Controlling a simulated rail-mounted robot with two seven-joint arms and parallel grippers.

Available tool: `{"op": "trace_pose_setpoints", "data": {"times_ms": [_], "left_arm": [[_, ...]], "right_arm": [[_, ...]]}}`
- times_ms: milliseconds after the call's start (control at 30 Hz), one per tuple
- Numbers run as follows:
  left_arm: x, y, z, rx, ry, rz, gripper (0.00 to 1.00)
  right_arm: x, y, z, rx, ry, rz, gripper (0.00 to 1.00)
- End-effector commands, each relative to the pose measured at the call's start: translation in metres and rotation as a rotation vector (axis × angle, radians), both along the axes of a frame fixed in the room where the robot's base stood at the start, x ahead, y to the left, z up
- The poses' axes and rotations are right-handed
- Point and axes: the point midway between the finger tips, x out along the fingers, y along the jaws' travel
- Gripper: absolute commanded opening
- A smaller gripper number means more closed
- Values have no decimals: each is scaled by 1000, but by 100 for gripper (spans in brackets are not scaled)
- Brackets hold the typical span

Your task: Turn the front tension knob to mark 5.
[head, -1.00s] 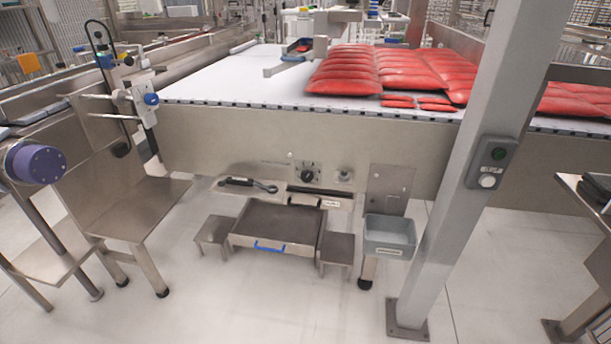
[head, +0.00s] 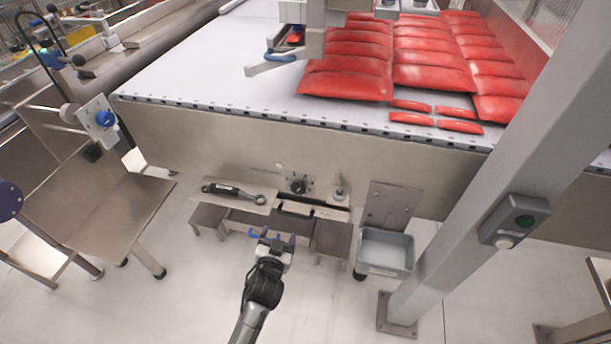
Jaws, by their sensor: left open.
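The front tension knob (head: 298,187) is a small round black knob on a metal plate, on the front face of the conveyor frame. The marks around it are too small to read. My left gripper (head: 272,237) comes up from the bottom of the head view with its blue-tipped fingers apart and empty. It shows below and slightly left of the knob, clear of it. My right gripper is not in view.
Below the knob, a shelf holds a black-handled tool (head: 233,193). A grey bin (head: 386,250) hangs to the right. A grey post (head: 490,180) stands farther right. Red bags (head: 345,78) lie on the white conveyor belt (head: 200,75).

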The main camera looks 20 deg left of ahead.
Motion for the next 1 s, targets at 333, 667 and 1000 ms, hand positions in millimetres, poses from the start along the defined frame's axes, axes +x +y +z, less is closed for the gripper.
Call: {"op": "trace_pose_setpoints", "data": {"times_ms": [333, 667, 1000], "left_arm": [[10, -16, 33, -49, -212, -101, 71], [61, -12, 31, -58, -213, -100, 71], [117, -8, 31, -58, -210, -98, 71]], "right_arm": [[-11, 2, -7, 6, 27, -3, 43], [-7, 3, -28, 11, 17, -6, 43], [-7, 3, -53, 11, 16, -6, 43]]}}
